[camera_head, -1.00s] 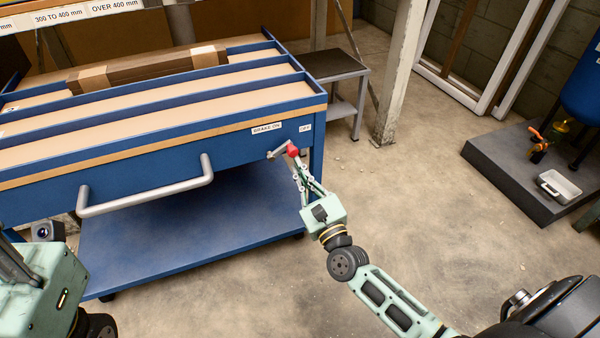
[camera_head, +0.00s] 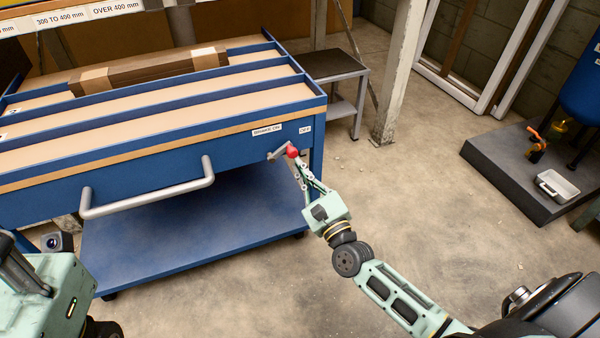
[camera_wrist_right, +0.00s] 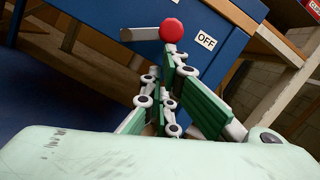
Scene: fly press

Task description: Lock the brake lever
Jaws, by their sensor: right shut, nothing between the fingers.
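The brake lever is a short grey bar (camera_head: 278,154) with a red knob (camera_head: 292,151) on the blue cart's front (camera_head: 240,146), near its right end. A "BRAKE ON" label (camera_head: 267,130) sits above left of the lever and an "OFF" label (camera_head: 305,130) above right. In the right wrist view the red knob (camera_wrist_right: 172,30) is just beyond the fingertips, with the bar pointing left and the OFF label (camera_wrist_right: 206,40) to its right. My right gripper (camera_head: 298,164) is shut and empty, its tips at or close against the knob; contact cannot be told. My left gripper is out of view.
A silver push handle (camera_head: 150,195) sticks out from the cart's front, left of the lever. The cart's lower blue shelf (camera_head: 180,240) lies below. A small dark-topped table (camera_head: 335,65) stands behind right.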

